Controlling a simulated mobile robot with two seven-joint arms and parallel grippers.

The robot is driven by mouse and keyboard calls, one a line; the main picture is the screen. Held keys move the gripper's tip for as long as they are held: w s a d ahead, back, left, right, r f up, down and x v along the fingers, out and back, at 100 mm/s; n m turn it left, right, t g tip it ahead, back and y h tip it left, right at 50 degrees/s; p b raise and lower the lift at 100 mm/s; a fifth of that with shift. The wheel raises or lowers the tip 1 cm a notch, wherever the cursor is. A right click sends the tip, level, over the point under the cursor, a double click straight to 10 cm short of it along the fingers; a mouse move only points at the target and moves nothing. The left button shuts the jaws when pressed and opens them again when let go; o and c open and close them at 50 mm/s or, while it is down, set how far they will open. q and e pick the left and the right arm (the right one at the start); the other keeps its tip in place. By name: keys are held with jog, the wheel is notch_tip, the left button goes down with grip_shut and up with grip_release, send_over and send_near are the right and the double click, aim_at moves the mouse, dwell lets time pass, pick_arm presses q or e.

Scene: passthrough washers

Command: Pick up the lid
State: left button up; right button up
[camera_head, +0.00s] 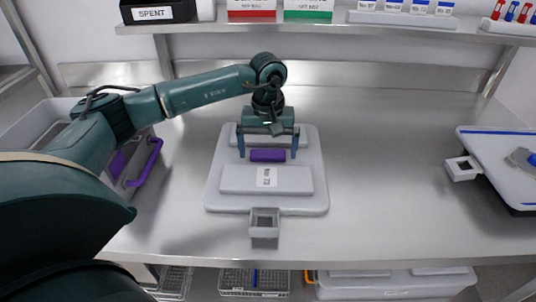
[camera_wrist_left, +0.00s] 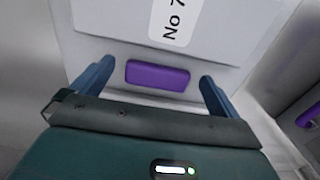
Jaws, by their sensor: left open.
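The lid (camera_head: 220,191) is a pale grey, flat rectangular piece on the steel bench, with a raised panel bearing a white label that reads "No 7" and more. Its purple handle (camera_head: 268,155) sits behind the label; it also shows in the left wrist view (camera_wrist_left: 157,76). My left gripper (camera_head: 268,154) is open above the lid, its two blue fingers on either side of the purple handle, apart from its ends. Whether the fingertips touch the lid is unclear. My right gripper is not in view.
A small grey square holder (camera_head: 265,231) projects from the lid's front. A grey bin (camera_head: 66,107) with purple-handled contents stands left, partly behind my left arm. A grey tray (camera_head: 503,160) with a metal piece lies right. A shelf (camera_head: 330,24) spans the back. Bench between is clear.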

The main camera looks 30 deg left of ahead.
pick_arm(q)
jog(key=shift+f, duration=0.8)
jog(key=shift+c, duration=0.2)
jog(key=c, duration=1.4)
jog(key=shift+w+r, duration=0.1)
